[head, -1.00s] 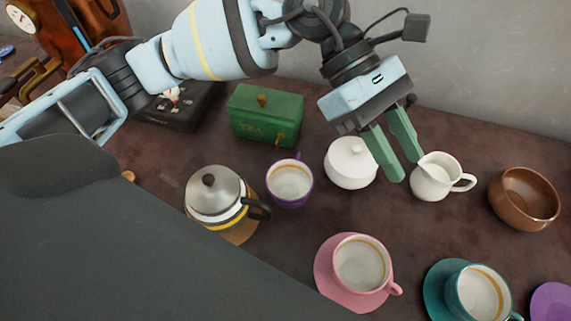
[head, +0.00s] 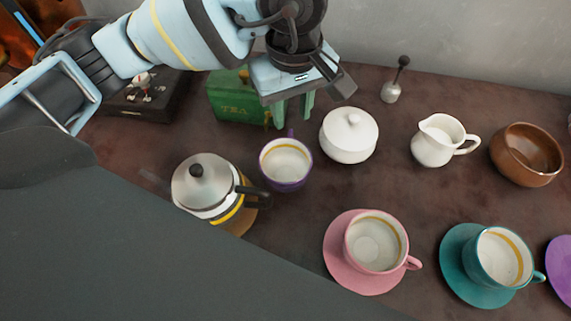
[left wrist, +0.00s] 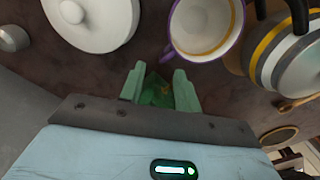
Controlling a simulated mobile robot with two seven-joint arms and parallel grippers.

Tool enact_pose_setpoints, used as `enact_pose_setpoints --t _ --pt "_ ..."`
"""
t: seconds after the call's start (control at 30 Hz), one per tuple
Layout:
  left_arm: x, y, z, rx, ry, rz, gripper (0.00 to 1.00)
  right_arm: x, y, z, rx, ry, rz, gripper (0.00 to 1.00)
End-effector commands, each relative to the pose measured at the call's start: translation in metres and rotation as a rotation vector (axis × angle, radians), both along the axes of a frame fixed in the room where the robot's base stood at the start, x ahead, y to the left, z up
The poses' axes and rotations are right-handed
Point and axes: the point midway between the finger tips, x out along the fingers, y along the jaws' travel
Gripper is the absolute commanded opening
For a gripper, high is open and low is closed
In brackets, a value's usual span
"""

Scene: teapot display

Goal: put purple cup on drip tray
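The purple cup (head: 283,183) stands upright on the dark table, white inside with a gold band, its handle at the back. It also shows at the top of the left wrist view (left wrist: 232,48), with its handle just beyond the fingertips. My left gripper (head: 293,116) is open and empty, pointing down just behind the cup near the handle. In the left wrist view its green fingers (left wrist: 159,82) are spread apart, with nothing held between them. I cannot identify the drip tray in these frames. My right gripper is out of view.
The teapot (head: 203,182) is close left of the cup, the white lidded pot (head: 348,136) close right. The green tea tin (head: 238,104) is behind. Pink (head: 375,245) and teal (head: 502,257) cups on saucers, a white jug (head: 437,143) and a brown bowl (head: 527,155) are rightward.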

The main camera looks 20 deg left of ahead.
Motion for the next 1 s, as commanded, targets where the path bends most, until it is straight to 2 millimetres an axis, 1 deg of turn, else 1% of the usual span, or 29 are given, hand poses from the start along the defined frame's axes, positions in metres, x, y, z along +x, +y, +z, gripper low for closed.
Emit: enact_pose_setpoints --t 0.03,0.23,0.33,0.63,0.7,0.9,1.0 --pt "0.0 0.0 -0.005 0.0 0.001 0.0 0.33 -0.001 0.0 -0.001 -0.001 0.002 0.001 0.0" --pt "0.0 0.0 -0.009 -0.001 0.0 0.0 0.33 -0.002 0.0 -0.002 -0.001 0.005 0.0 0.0" --pt "-0.001 -0.001 -0.016 -0.001 0.002 0.0 0.33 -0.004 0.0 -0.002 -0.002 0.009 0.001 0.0" --pt "-0.004 -0.002 -0.056 -0.002 0.003 0.0 0.33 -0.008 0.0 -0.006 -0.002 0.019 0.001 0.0" --pt "-0.004 -0.002 -0.059 -0.002 0.001 0.0 0.33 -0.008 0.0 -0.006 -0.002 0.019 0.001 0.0" --pt "-0.003 -0.002 -0.059 -0.002 -0.001 0.0 0.33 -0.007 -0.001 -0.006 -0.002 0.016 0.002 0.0" --pt "-0.003 -0.002 -0.059 -0.001 0.0 0.0 0.19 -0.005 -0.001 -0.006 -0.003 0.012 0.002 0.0"
